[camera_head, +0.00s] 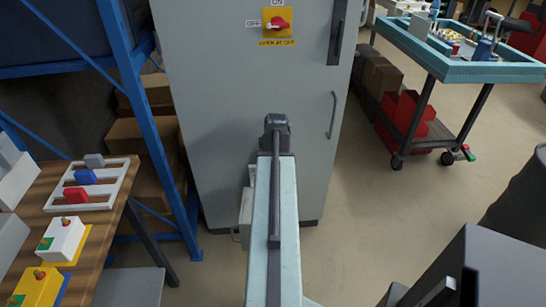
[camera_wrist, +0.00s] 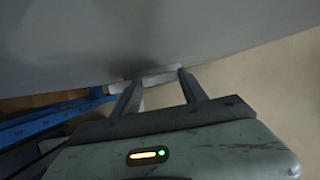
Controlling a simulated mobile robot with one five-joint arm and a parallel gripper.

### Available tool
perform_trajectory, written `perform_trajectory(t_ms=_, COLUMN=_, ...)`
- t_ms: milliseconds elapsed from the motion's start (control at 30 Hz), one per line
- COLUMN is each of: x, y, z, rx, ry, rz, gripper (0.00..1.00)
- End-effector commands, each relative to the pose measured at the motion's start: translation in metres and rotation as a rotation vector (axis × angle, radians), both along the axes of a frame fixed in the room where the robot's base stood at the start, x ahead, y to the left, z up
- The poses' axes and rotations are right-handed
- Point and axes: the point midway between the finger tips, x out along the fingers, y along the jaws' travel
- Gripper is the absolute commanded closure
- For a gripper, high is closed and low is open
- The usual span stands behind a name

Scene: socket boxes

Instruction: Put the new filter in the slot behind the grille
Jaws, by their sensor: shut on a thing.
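In the wrist view my gripper (camera_wrist: 159,84) is shut on a thin pale piece (camera_wrist: 161,79), which looks like the filter. Only a narrow strip of it shows between the fingertips, close to the grey cabinet face. In the head view the tall grey cabinet (camera_head: 220,100) stands straight ahead. A pale box-like part (camera_head: 246,212), possibly the grille, stands out low on its front, just left of my arm. My arm hides its right side. The slot is not visible. My gripper and the filter are hidden by my arm in the head view.
A blue shelf frame (camera_head: 150,120) stands close on the left. A wooden bench (camera_head: 85,235) at the left holds a white rack (camera_head: 125,180) and switch boxes. A teal cart (camera_head: 470,70) is at the right. Open floor (camera_head: 380,215) lies right of the cabinet.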

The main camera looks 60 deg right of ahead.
Motion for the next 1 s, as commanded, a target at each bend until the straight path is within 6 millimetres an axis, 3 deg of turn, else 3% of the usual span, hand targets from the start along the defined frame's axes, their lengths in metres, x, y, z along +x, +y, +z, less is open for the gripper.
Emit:
perform_trajectory(t_ms=267, x=0.0, y=0.0, z=-0.002, rx=0.0, ry=0.0, rz=0.001, gripper=0.85)
perform_trajectory(t_ms=500, x=0.001, y=0.001, z=-0.016, rx=0.0, ry=0.0, rz=0.001, gripper=0.85)
perform_trajectory(t_ms=833, x=0.001, y=0.001, z=-0.016, rx=0.0, ry=0.0, rz=0.002, gripper=0.85)
perform_trajectory(t_ms=1000, x=0.001, y=0.001, z=-0.026, rx=0.0, ry=0.0, rz=0.002, gripper=0.85)
